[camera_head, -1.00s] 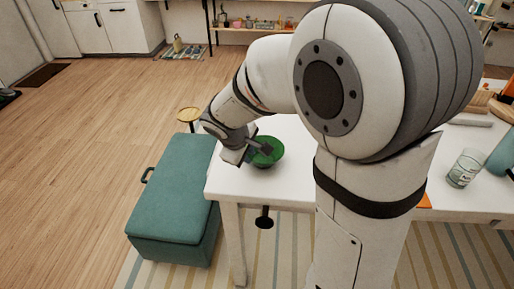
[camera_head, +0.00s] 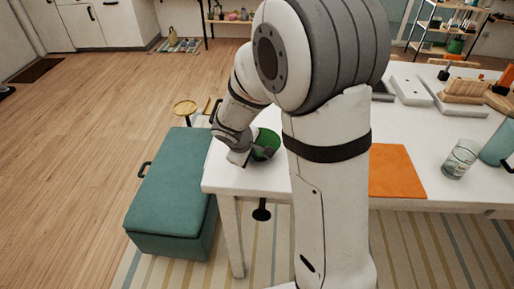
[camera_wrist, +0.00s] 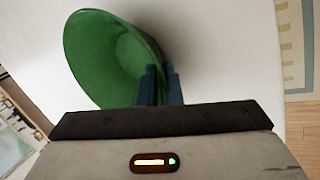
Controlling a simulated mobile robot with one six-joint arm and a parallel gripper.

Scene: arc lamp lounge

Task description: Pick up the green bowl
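The green bowl (camera_head: 267,138) is at the left end of the white table (camera_head: 226,177), partly hidden by my gripper in the head view. It looks tilted there. My gripper (camera_head: 259,152) is at the bowl's near edge. In the wrist view the bowl (camera_wrist: 98,55) fills the upper left, with a soft shadow on the white tabletop beside it. The two dark fingers of my gripper (camera_wrist: 160,84) are close together with the bowl's rim between them. Whether the bowl is clear of the tabletop is hard to tell.
A teal storage bench (camera_head: 172,185) stands left of the table, with a small round wooden stool (camera_head: 185,108) behind it. On the table are an orange mat (camera_head: 396,171), a glass jar (camera_head: 460,158) and wooden items (camera_head: 465,90) at the far right. Open floor lies to the left.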

